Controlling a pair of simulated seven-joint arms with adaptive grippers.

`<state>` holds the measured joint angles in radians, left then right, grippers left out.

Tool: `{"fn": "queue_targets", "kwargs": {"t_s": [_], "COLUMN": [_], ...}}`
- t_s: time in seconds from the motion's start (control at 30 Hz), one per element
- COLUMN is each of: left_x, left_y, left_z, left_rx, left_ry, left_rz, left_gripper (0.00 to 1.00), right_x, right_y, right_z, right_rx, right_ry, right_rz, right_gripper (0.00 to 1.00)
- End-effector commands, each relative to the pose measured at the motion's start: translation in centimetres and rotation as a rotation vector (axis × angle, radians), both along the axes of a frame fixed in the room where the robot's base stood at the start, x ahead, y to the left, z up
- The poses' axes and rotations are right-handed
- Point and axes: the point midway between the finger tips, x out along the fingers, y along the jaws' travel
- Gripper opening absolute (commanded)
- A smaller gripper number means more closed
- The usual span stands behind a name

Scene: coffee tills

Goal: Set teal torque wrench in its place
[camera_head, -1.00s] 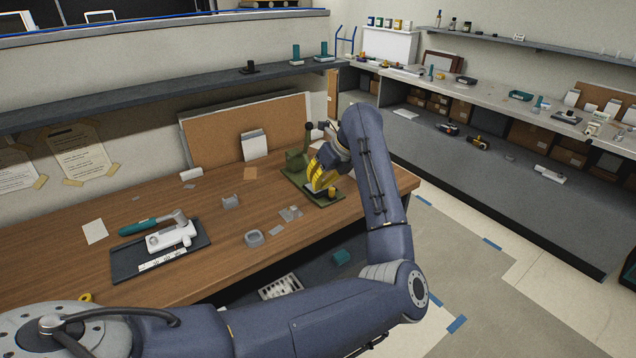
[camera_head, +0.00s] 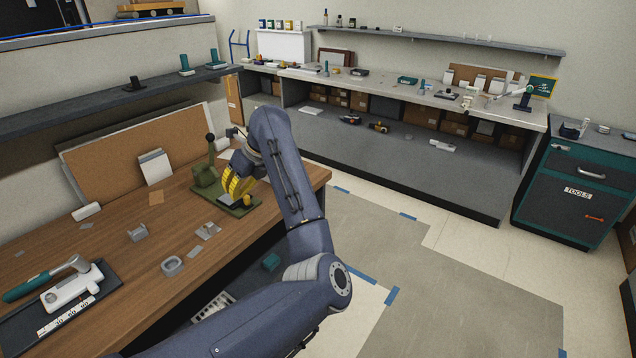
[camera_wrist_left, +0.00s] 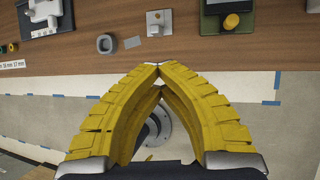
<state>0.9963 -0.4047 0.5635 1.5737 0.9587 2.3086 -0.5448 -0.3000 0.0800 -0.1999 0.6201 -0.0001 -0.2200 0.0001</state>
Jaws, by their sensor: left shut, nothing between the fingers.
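The teal torque wrench (camera_head: 32,284) lies at the left of the wooden bench, its teal handle to the left and its grey head to the right. It rests at a white device (camera_head: 72,287) on a black tray (camera_head: 107,280); the exact contact is unclear. My left gripper (camera_head: 229,199) has yellow fingers and is by the green press (camera_head: 207,176) at the bench's right end, well away from the wrench. In the left wrist view its fingertips (camera_wrist_left: 158,65) meet with nothing between them, at the bench's front edge. My right gripper is not in view.
A grey ring-shaped part (camera_head: 172,266), a small grey holder (camera_head: 138,233) and a metal plate (camera_head: 208,231) lie on the bench between tray and press. A corkboard (camera_head: 105,165) leans behind. A teal cabinet marked TOOLS (camera_head: 578,193) stands at the right, with open floor before it.

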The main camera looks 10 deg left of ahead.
Motion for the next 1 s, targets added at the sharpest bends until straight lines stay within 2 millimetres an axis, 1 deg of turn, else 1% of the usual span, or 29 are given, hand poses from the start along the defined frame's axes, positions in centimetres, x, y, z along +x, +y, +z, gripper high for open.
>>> {"fn": "queue_targets", "kwargs": {"t_s": [0.03, 1.0], "left_x": [0.0, 1.3], "left_y": [-0.9, -3.9], "left_z": [-0.6, -0.6], "left_rx": [0.000, 0.038], "left_ry": [0.011, 0.030], "left_rz": [-0.012, -0.013], "left_gripper": [0.00, 0.00], "right_x": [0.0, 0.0], "right_y": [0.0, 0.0], "right_z": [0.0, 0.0], "right_rx": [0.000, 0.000], "right_ry": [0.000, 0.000], "right_rz": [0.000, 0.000], "right_gripper": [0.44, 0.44]}}
